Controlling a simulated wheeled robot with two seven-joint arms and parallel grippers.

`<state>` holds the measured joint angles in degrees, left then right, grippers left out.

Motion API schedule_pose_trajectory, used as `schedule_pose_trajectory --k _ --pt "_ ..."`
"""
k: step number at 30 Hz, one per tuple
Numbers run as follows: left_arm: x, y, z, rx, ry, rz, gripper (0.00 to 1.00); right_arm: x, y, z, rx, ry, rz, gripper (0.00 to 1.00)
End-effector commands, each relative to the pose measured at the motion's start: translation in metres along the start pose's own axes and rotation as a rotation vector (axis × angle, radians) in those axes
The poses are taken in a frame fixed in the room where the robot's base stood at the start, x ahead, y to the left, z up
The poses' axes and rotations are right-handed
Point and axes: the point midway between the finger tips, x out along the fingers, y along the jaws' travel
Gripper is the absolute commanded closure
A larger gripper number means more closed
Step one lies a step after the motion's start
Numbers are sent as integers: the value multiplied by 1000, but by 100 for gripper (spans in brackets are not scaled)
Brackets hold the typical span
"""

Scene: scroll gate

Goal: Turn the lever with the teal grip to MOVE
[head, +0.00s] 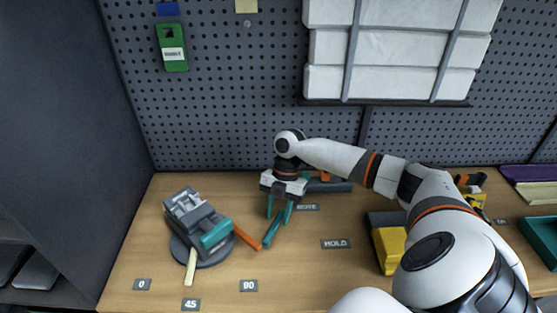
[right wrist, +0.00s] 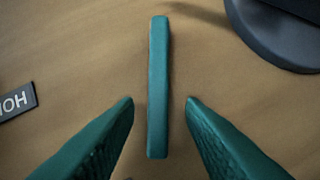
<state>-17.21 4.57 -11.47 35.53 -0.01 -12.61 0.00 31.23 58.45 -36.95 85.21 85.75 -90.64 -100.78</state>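The teal grip of the lever (head: 271,232) is a slim bar lying at a slant over the wooden bench in the head view. In the right wrist view the teal bar (right wrist: 158,87) stands upright in the picture, between the two fingers and reaching ahead of them. My right gripper (head: 279,217) points down over the bar. Its teal fingers (right wrist: 158,103) are open, with a gap on each side of the bar. A small plate that seems to read MOVE (head: 308,207) lies right of the gripper. A HOLD plate (head: 336,244) lies further right and nearer. My left gripper is out of view.
A grey device with a teal block (head: 216,237) stands on a round dark base (right wrist: 285,35), left of the gripper. An orange bar (head: 247,236) lies between them. A yellow block (head: 391,249) is at right. Plates marked 0, 45 and 90 (head: 249,286) lie in front. A pegboard (head: 220,110) closes the back.

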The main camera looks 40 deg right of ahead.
Motion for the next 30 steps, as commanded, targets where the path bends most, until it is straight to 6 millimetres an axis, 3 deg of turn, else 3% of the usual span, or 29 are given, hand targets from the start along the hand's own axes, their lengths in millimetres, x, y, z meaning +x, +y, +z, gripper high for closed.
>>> schedule_pose_trajectory --k 5,18,24,30 --pt "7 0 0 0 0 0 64 -17 -1 -2 0 4 -4 64" --pt "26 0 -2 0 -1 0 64 -103 -1 -1 -1 2 -5 64" --pt "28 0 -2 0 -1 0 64 -118 -1 0 -1 0 -2 64" --pt "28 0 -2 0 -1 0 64 -120 -1 0 -1 0 -1 64"
